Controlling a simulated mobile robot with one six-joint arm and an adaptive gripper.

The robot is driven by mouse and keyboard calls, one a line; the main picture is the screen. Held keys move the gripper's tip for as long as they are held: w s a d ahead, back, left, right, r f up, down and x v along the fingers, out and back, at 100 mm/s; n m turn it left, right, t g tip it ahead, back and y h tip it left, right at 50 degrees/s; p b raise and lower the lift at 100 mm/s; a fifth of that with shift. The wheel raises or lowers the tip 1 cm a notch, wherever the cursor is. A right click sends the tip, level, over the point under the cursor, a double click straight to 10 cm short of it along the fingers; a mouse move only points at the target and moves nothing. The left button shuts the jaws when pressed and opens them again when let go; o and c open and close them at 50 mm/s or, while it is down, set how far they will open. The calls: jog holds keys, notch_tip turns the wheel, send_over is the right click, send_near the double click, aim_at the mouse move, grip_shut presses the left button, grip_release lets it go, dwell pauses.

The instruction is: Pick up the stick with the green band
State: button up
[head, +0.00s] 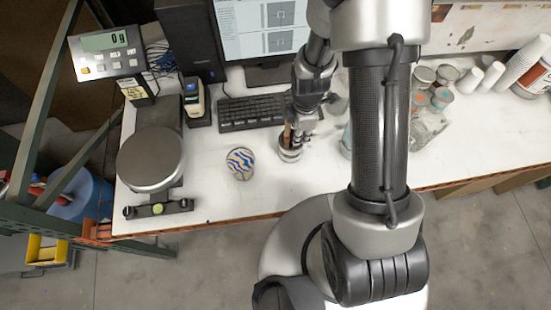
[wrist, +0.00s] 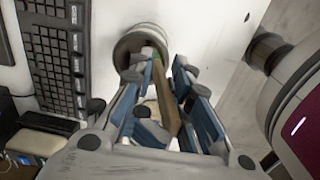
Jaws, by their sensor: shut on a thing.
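A brown wooden stick (wrist: 166,108) lies between the fingers of my gripper (wrist: 162,82) in the wrist view. A small green patch shows near its far end, at the mouth of a grey can (wrist: 122,50). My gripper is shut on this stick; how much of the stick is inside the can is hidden. In the head view, my gripper (head: 296,131) points down just above the can (head: 289,155), with a bit of the brown stick (head: 287,136) beside its fingers.
A can with a blue-striped top (head: 240,162) stands left of the grey can. A scale (head: 151,158), keyboard (head: 251,111) and monitor (head: 262,38) lie left and behind. Jars and cups (head: 493,75) stand at right. The table's front is mostly clear.

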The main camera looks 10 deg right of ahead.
grip_shut()
jog(key=shift+r, duration=0.1)
